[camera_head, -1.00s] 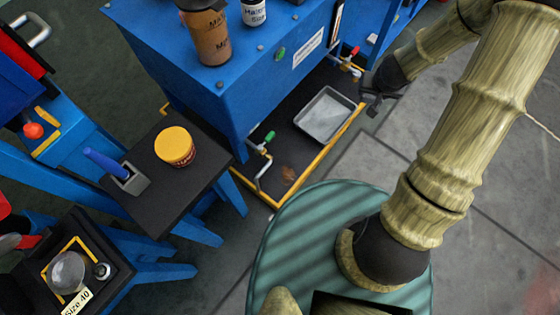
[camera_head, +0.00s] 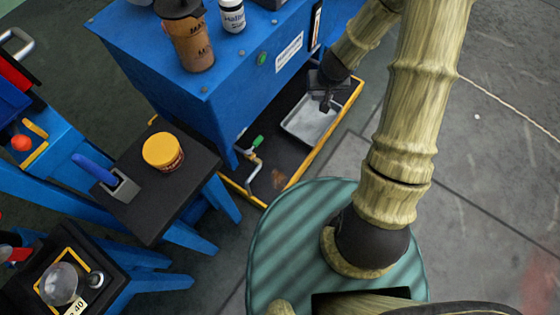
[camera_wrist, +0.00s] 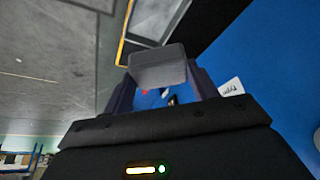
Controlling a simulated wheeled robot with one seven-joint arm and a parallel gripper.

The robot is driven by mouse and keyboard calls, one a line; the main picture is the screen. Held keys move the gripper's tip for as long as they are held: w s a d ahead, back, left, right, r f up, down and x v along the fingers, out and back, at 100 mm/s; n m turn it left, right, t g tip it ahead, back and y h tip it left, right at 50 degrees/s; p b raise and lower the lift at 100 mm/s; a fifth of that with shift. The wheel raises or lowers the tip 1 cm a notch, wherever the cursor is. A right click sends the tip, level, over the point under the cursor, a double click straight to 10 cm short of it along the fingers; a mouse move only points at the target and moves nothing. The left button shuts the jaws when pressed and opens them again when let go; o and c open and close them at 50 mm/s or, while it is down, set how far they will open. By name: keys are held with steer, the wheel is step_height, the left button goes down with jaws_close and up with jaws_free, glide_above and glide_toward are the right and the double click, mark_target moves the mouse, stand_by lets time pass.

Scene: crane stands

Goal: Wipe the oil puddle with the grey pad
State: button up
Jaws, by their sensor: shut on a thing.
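The oil puddle (camera_head: 278,178) is a small brown patch on the black floor of the yellow-edged bay under the blue bench. My gripper (camera_head: 327,98) is above the far part of the metal tray, beyond and to the right of the puddle. In the wrist view my gripper (camera_wrist: 158,88) is shut on the grey pad (camera_wrist: 158,66), a block held between the two fingers. In the head view the pad is too small and dark to tell from the fingers. The puddle is not clearly seen in the wrist view.
The shallow metal tray (camera_head: 302,126) lies beside the puddle. A tap with a green handle (camera_head: 257,141) and a bent pipe stands close left of it. The blue bench (camera_head: 190,105) overhangs the bay. A yellow-lidded jar (camera_head: 162,152) stands on the black-topped stand (camera_head: 150,215).

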steer(key=shift+f, duration=0.1)
steer(key=s+a+f+n+g+y+b, duration=0.1)
steer(key=s+a+f+n+b, duration=0.2)
steer(key=f+n, duration=0.3)
steer(key=s+a+f+n+g+y+b, duration=0.2)
steer(key=s+a+f+n+b, duration=0.2)
steer(key=f, duration=0.9)
steer(key=s+a+f+n+g+y+b, duration=0.1)
steer(key=s+a+f+n+g+b, duration=0.1)
steer(key=a+f+n, duration=0.3)
step_height(320, 180, down, 6)
steer(key=s+n+b, duration=0.1)
steer(key=n, duration=0.3)
steer(key=shift+s+a+r+n, duration=0.2)
steer(key=shift+a+n, duration=0.1)
steer(key=shift+a, duration=0.1)
steer(key=shift+b, duration=0.3)
